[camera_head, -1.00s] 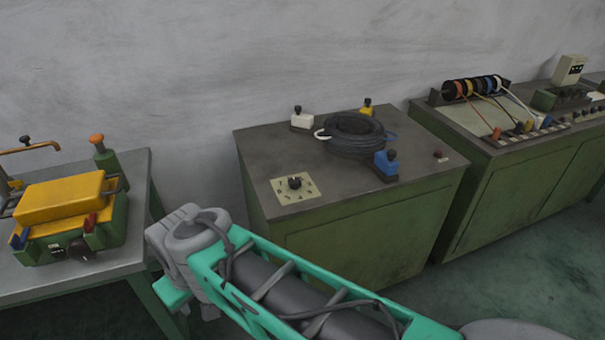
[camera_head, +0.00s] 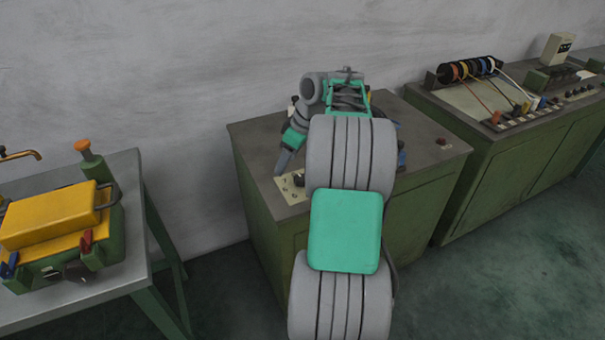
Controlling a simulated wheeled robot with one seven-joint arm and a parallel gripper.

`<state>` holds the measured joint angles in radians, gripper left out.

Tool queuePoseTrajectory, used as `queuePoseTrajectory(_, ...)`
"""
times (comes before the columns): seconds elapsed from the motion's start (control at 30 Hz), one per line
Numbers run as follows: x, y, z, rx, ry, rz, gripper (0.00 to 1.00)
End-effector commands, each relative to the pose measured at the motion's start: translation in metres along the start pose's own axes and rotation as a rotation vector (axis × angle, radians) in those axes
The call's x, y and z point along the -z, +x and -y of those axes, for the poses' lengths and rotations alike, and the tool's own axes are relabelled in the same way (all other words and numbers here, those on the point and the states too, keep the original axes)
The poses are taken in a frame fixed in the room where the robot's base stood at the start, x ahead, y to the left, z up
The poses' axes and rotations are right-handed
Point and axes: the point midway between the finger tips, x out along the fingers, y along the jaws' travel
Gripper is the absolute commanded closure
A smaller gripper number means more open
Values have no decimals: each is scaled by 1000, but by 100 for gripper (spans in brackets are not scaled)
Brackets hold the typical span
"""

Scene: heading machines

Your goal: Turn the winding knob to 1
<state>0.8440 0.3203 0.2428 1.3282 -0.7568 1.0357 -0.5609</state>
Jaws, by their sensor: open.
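A dark knob (camera_head: 299,180) sits on a cream dial plate (camera_head: 290,188) at the front left of the middle green machine's top. The plate's marks are too small to read, so I cannot tell the knob's setting. My gripper (camera_head: 281,172) points down at the left back edge of the plate, beside the knob. It is open, and nothing shows between its fingers. I cannot tell its exact height above the top. My arm hides the right part of the plate.
A table with a yellow-topped device (camera_head: 50,215) stands at left. Another machine with coloured spools (camera_head: 470,69) stands at right.

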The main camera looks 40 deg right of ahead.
Motion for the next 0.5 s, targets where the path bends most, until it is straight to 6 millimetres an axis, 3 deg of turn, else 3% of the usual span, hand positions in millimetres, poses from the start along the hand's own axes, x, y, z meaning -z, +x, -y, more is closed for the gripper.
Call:
queuePoseTrajectory(0.03,-23,1,-26,2,-18,-8,41)
queuePoseTrajectory(0.13,-48,1,-53,1,-67,-21,41)
queuePoseTrajectory(0.27,-55,11,-59,5,-89,-26,41)
queuePoseTrajectory(0.5,-52,56,-57,6,-87,-24,41)
